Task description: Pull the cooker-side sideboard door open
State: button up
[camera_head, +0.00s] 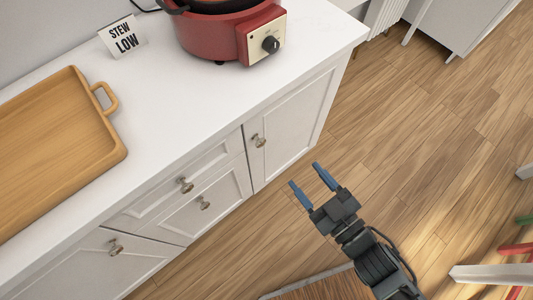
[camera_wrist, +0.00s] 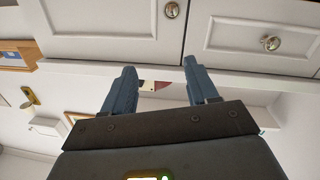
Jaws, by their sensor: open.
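The cooker-side sideboard door (camera_head: 297,128) is a white framed panel below the red cooker (camera_head: 225,30). It looks shut, flush with the sideboard front. Its round metal knob (camera_head: 258,140) is near its left edge. My gripper (camera_head: 305,174) is open and empty, with two blue fingers apart, in front of the door and clear of it. The wrist view looks upside down. There the door (camera_wrist: 95,20) is at the top left with its knob (camera_wrist: 171,9) at the top edge, beyond my open fingers (camera_wrist: 158,72). Nothing lies between the fingertips.
Two drawers with knobs (camera_head: 185,184) (camera_head: 203,203) are left of the door, then another door (camera_head: 100,265). A wooden tray (camera_head: 50,135) and a "STEW LOW" card (camera_head: 122,37) are on the white top.

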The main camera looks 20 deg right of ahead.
jog(key=n+y+b, duration=0.2)
send_near(262, 145)
jog(key=shift+x, duration=4.45)
jog(key=shift+c, duration=0.3)
grip_shut()
